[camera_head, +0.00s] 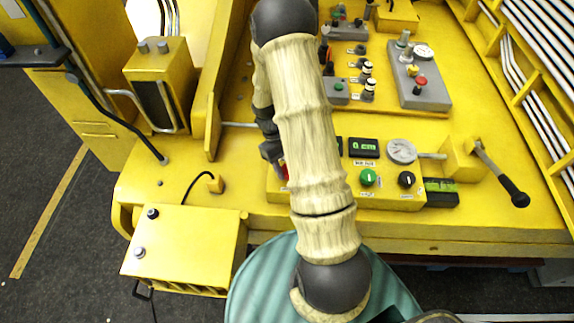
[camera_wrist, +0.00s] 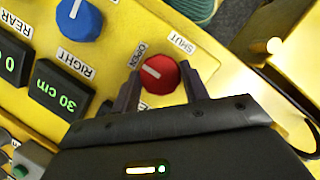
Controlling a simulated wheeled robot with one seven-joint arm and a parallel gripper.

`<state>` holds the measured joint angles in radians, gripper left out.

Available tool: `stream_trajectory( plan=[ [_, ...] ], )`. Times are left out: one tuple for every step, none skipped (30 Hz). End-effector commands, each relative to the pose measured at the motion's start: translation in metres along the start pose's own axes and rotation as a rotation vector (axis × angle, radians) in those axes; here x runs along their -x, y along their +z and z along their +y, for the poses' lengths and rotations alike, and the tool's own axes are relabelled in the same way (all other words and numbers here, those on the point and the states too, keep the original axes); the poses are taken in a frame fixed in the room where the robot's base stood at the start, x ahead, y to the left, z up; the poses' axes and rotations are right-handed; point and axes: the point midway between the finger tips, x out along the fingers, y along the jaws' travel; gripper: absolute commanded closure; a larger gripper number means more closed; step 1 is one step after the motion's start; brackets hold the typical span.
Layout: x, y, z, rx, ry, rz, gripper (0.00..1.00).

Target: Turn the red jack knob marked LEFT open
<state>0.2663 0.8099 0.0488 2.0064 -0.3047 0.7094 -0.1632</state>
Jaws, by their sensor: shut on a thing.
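The red knob (camera_wrist: 163,78) sits on the yellow panel between my gripper's two dark fingers in the wrist view. My gripper (camera_wrist: 160,69) is shut on the knob, with one finger on each side. The knob's white mark lies on its left side in the picture, close to the OPEN label (camera_wrist: 139,54). The SHUT label (camera_wrist: 181,44) is above and to the right of the knob. No LEFT label shows. In the head view only a small red part (camera_head: 284,173) shows beside my arm, which hides the rest.
A blue knob (camera_wrist: 79,19) and the RIGHT label (camera_wrist: 73,64) are near the red knob. A 30 cm display (camera_wrist: 58,90) is beside them. In the head view, a green knob (camera_head: 368,177), a black knob (camera_head: 406,179) and a lever (camera_head: 500,175) are to the right.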

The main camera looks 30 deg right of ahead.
Motion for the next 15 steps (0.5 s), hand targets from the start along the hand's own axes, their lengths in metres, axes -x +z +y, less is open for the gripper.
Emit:
stream_trajectory(
  plan=[
    [0.0010,-0.0009,0.0005,0.002,0.002,0.003,0.78],
    [0.0010,-0.0008,0.0005,0.002,0.002,0.003,0.78],
    [0.0010,-0.0008,0.0005,0.002,0.002,0.003,0.78],
    [0.0010,-0.0008,0.0005,0.002,0.002,0.003,0.78],
    [0.0009,-0.0008,0.0005,0.002,0.002,0.003,0.52],
    [0.0009,-0.0007,0.0004,0.002,0.002,0.003,0.44],
    [0.0008,-0.0006,0.0004,0.001,0.001,0.002,0.38],
    [0.0007,-0.0006,0.0003,0.001,0.001,0.002,0.34],
    [0.0006,-0.0005,0.0003,0.001,0.001,0.002,0.34],
    [0.0005,-0.0004,0.0002,0.001,0.001,0.002,0.34],
    [0.0004,-0.0003,0.0002,0.001,0.001,0.001,0.34],
    [0.0004,-0.0003,0.0002,0.000,0.000,0.001,0.34],
    [0.0003,-0.0002,0.0001,0.000,0.000,0.001,0.34],
    [0.0003,-0.0002,0.0001,0.000,0.000,0.001,0.34],
    [0.0002,-0.0001,0.0001,0.000,0.000,0.000,0.34]
  ],
)
